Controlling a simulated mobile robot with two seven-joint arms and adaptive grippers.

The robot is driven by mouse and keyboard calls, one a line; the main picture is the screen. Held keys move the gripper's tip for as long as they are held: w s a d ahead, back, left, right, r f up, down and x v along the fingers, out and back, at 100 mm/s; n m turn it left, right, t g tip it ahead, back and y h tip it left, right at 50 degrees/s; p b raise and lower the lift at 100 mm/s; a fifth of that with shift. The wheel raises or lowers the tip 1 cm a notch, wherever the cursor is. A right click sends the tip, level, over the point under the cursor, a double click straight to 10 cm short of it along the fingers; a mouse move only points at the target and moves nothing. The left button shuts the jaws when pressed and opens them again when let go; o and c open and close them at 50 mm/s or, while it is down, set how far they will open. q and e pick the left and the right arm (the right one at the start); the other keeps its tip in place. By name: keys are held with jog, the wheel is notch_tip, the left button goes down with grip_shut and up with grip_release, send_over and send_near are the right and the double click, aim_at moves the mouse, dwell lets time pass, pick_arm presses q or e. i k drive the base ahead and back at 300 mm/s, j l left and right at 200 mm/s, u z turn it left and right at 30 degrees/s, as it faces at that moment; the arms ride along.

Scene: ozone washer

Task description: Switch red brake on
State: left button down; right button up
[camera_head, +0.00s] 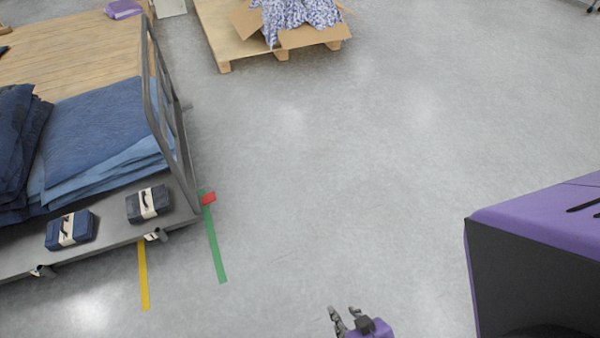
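The red brake (208,198) is a small red pedal at the lower right corner of a grey metal cart (100,250), close to the floor. It sits beside the cart's upright end frame, over the top of a green floor stripe. Whether it is on or off I cannot tell. My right gripper (343,310) shows at the bottom edge, with its grey fingers apart and nothing between them. It is well to the right of the brake and nearer to me, not touching it. My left gripper is not in view.
The cart carries folded blue cloth (105,135) and two small strapped packs (70,230). Green (215,250) and yellow (144,275) stripes mark the floor. A wooden pallet (225,45) with an open box of patterned cloth stands at the back. The middle floor is clear.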

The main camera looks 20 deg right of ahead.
aim_at(209, 198)
jog(key=i+l, duration=0.25)
jog(key=i, duration=0.25)
jog(key=i+l, duration=0.25)
jog(key=i, duration=0.2)
jog(key=i+l, duration=0.25)
jog(key=i, duration=0.25)
